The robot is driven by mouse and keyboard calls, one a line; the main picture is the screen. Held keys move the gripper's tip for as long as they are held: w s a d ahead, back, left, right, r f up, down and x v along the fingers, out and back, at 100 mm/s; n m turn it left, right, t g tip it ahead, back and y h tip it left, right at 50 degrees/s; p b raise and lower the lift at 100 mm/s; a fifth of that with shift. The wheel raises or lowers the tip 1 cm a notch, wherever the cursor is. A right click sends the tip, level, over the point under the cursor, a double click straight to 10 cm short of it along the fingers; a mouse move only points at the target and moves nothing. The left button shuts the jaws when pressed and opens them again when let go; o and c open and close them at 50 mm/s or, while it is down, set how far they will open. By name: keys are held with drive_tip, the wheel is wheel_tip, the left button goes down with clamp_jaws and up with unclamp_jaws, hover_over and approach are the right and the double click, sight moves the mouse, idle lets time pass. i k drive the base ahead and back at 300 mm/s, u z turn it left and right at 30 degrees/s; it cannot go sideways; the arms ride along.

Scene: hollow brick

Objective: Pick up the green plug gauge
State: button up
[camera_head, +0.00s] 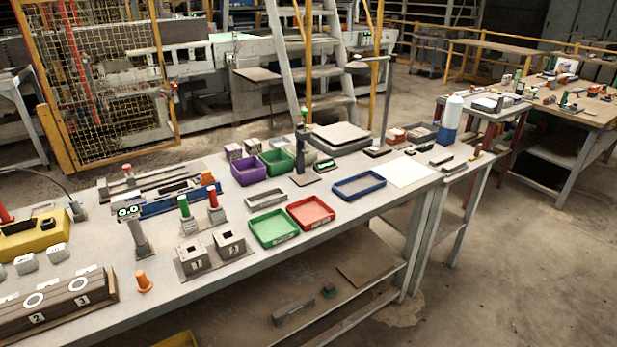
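The green plug gauge (183,207) stands upright in a small light-grey block (189,227) on the left half of the long grey workbench (330,222). Its green upper part shows; its lower end is hidden in or behind the block. A similar red plug gauge (213,198) stands upright close to its right, a little farther back. My gripper is not in view.
Two numbered grey boxes with square holes (230,243) stand just in front. A grey upright piece (139,238) stands to the left, with an orange cone-like part (143,282) nearer. Green (273,228) and red trays (311,212) lie to the right.

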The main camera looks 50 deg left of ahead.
sight(186, 215)
drive_tip(key=u, duration=2.6)
drive_tip(key=k, duration=0.9)
drive_tip(key=i, duration=0.9)
drive_tip(key=u, duration=0.05)
